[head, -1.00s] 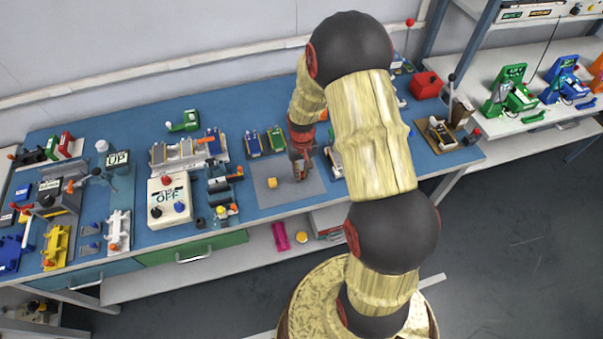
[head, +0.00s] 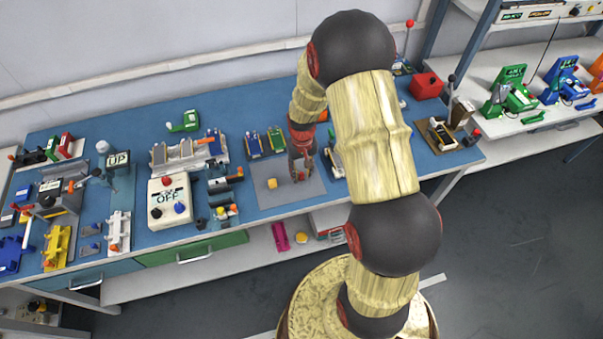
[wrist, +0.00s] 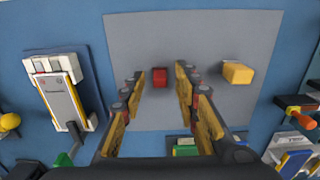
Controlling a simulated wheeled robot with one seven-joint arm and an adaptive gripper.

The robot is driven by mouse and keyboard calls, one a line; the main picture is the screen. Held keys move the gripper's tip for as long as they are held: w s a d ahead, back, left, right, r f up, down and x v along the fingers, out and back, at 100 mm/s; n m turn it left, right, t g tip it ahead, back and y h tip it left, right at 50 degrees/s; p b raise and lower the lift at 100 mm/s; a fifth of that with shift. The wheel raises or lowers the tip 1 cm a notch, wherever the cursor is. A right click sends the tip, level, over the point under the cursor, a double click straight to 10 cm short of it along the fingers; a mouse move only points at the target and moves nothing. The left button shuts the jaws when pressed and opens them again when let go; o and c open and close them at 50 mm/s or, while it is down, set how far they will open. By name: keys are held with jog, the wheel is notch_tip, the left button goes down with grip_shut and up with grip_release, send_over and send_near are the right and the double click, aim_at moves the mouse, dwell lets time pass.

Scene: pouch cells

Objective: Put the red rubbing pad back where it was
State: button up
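The red rubbing pad (wrist: 160,77) is a small red block on the grey mat (wrist: 130,40), seen in the wrist view between my fingertips. Gaps show on both sides of it, so the fingers do not appear to touch it. My gripper (wrist: 161,80) is open and points down over the mat. In the head view my gripper (head: 301,174) is over the right part of the mat (head: 265,200). A yellow block (wrist: 238,73) lies on the same mat, right of the pad in the wrist view and left of my gripper in the head view (head: 272,184).
Blue and green fixtures (head: 265,143) stand behind the mat. A white ON/OFF box (head: 169,203) and other devices crowd the bench to the left. A white-topped device (wrist: 58,88) stands beside the mat in the wrist view. Bare mat surrounds the pad and yellow block.

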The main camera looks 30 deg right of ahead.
notch_tip(320, 180, up, 11)
jog(key=p, duration=0.2)
notch_tip(320, 180, up, 8)
jog(key=f+t, duration=0.1)
send_over(302, 173)
jog(key=a, duration=0.3)
jog(key=s+a+r+n+t, duration=0.1)
jog(key=s+a+r, duration=0.2)
jog(key=r, duration=0.3)
jog(key=s+a+r+n+t, duration=0.1)
jog(key=s+a+r, duration=0.15)
jog(key=r, duration=0.35)
jog(key=s+a+r+t, duration=0.1)
jog(key=s+a+r, duration=0.1)
jog(key=s, duration=0.2)
jog(key=s+a+r, duration=0.2)
jog(key=s+r, duration=0.1)
jog(key=s, duration=0.2)
jog(key=s+a+r+n+t, duration=0.1)
jog(key=s+a+r, duration=0.1)
jog(key=s, duration=0.3)
jog(key=shift+s+r+t, duration=0.25)
jog(key=shift+r+t, duration=0.05)
jog(key=shift+r, duration=0.45)
